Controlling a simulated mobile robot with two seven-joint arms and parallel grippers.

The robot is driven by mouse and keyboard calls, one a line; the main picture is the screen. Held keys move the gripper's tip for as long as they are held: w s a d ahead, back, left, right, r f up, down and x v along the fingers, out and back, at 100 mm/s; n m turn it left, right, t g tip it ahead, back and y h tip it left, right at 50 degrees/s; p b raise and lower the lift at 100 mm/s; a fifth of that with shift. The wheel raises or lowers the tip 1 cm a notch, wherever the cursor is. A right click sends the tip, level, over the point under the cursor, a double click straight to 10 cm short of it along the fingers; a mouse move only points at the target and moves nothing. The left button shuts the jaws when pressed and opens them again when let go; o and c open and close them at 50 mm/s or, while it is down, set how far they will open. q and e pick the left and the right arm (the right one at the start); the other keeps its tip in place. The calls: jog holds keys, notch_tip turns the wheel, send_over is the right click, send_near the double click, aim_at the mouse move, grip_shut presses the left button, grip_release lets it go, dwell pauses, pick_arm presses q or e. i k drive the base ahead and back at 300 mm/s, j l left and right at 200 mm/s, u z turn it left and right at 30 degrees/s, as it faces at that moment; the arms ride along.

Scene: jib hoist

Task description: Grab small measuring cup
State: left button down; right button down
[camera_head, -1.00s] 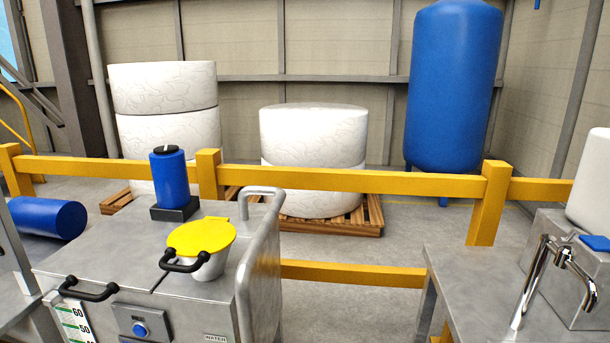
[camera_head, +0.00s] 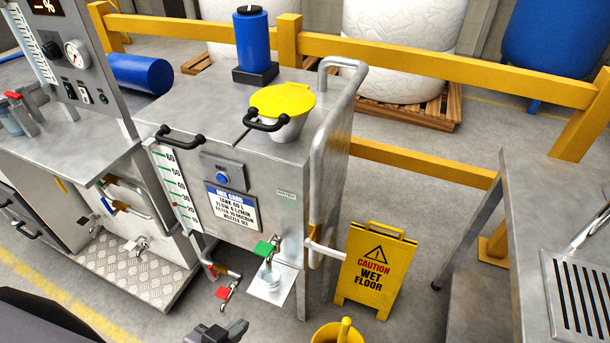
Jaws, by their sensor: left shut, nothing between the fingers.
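A small pale cup-like thing (camera_head: 272,281) stands on a light plate below the green-handled tap at the front of the steel tank unit. It is small and partly covered by the tap, so I cannot be sure that it is the measuring cup. My left gripper (camera_head: 222,331) shows at the bottom edge, dark grey and shut, with nothing held. It is apart from the cup-like thing, lower and to its left in the picture. My right gripper is out of the picture.
The steel tank unit (camera_head: 235,95) has a yellow-lidded filler (camera_head: 283,100) and a blue bottle on top. A yellow wet-floor sign (camera_head: 376,268) and yellow bucket (camera_head: 338,333) stand right.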

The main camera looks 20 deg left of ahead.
aim_at(273, 285)
jog(key=k+u, duration=0.15)
jog(key=u, duration=0.6)
